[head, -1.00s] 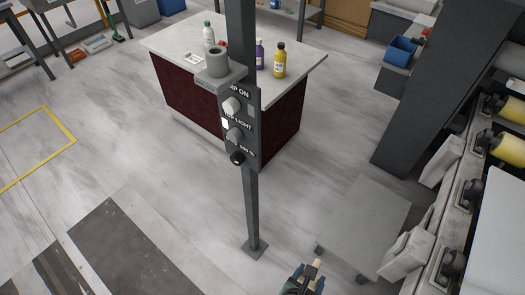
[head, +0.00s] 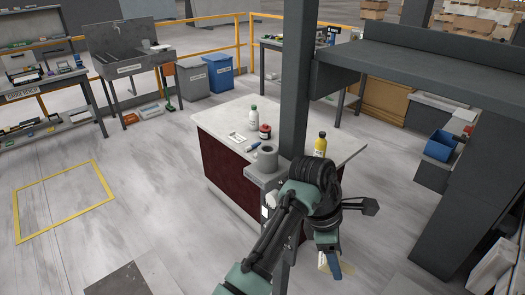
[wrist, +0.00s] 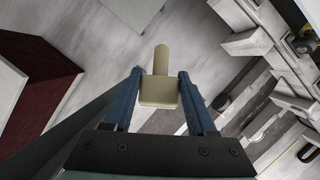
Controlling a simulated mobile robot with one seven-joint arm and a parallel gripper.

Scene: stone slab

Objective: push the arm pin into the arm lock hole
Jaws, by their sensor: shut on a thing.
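A cream pin (wrist: 161,58) with a round shaft and a blocky head shows in the wrist view. The blue fingers of my gripper (wrist: 160,82) are shut on its head, and the shaft points away from my palm. In the head view my gripper (head: 328,260) hangs low in front of the dark post (head: 294,85), and a bit of cream shows beside its finger. A grey hollow cylinder (head: 267,156) sits on a bracket on the post, left of my arm. I cannot tell whether it is the arm lock hole. The post's control panel is mostly hidden by my arm.
A dark grey beam (head: 430,62) reaches right from the post. Behind the post is a counter (head: 215,122) with a white bottle (head: 253,115), a yellow bottle (head: 320,146) and a red-lidded jar (head: 265,131). The floor at left is mostly clear.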

